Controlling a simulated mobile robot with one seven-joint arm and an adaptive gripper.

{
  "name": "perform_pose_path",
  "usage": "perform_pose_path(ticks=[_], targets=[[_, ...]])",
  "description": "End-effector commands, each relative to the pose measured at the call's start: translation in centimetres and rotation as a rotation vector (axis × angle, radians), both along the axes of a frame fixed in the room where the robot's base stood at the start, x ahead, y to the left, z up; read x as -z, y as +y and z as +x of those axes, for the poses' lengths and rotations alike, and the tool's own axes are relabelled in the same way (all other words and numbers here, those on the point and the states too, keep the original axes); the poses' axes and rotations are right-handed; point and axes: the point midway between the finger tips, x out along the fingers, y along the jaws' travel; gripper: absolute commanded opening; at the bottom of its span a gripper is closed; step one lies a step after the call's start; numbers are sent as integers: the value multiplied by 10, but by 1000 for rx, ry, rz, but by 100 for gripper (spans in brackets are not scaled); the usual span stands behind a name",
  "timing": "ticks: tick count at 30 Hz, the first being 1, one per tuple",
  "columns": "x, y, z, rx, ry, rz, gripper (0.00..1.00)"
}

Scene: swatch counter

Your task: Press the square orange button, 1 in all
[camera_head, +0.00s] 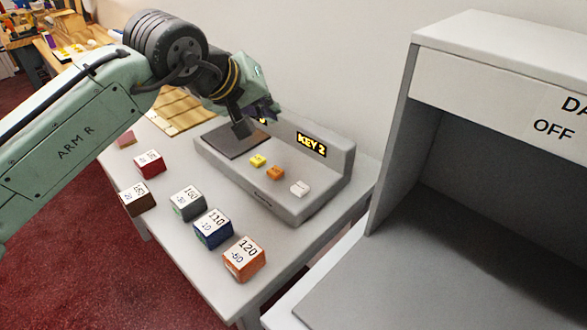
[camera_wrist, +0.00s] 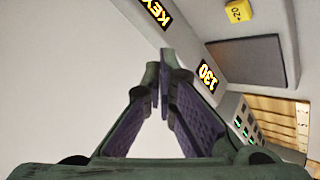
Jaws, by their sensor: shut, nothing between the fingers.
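The orange button (camera_head: 275,173) sits on the grey console (camera_head: 292,207), between a yellow button (camera_head: 258,160) and a white button (camera_head: 300,188). My gripper (camera_head: 266,110) is above the back of the console, up and left of the orange button and apart from it. In the wrist view my gripper (camera_wrist: 165,65) has its fingertips together with nothing between them. The yellow button (camera_wrist: 238,11) shows at the top edge there; the orange button is out of that view.
The console has a dark pad (camera_head: 238,143) and a lit "KEY 2" display (camera_head: 312,145). Several numbered blocks, including an orange one (camera_head: 244,259) and a blue one (camera_head: 213,229), stand on the table in front. A grey cabinet (camera_head: 500,60) stands at right.

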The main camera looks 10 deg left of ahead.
Motion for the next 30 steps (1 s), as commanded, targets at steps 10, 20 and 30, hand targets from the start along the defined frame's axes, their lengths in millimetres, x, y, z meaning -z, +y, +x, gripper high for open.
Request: perform_pose_path(ticks=[10, 20, 30], targets=[[10, 7, -5, -29, 55, -19, 0], [21, 6, -5, -28, 52, -16, 0], [70, 7, -5, -29, 53, -15, 0]])
